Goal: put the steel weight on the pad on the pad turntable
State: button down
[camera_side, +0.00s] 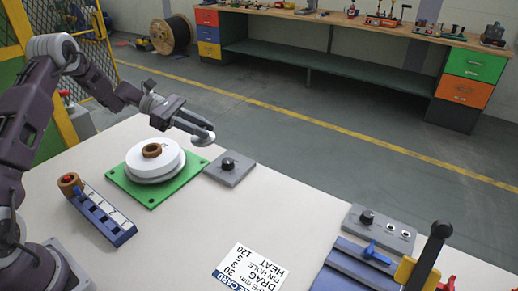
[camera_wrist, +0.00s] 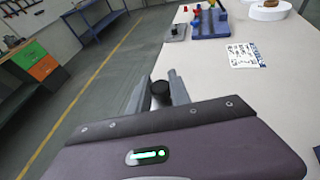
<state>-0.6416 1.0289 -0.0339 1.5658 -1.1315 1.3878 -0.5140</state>
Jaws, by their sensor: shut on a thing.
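My gripper (camera_side: 190,125) is shut on a grey disc-shaped piece, apparently the steel weight (camera_side: 204,139), held above the table. In the wrist view a dark round knob (camera_wrist: 160,88) shows between the fingers of my gripper (camera_wrist: 159,92); the rest of the piece is hidden there. A white two-tier round turntable (camera_side: 140,168) stands on a green plate (camera_side: 118,177), left of and below the held piece. A brown ring-like piece, possibly the pad (camera_side: 152,150), lies on its top. The held piece is apart from the turntable.
A blue rack (camera_side: 107,215) is at the left. A printed card (camera_side: 250,267) lies in front. A blue fixture (camera_side: 345,270) fills the right.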

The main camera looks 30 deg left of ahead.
aim_at(153, 154)
jog(key=s+a+r+n+t, duration=0.1)
jog(key=s+a, duration=0.3)
jog(key=a, duration=0.3)
jog(key=s+a+r+n+t+y, duration=0.1)
jog(key=s+a, duration=0.3)
jog(key=a, duration=0.3)
jog(key=shift+s+r, duration=0.15)
jog(key=shift+a, duration=0.1)
jog(key=shift+f, duration=2.85)
jog(key=c, duration=1.1)
grip_release()
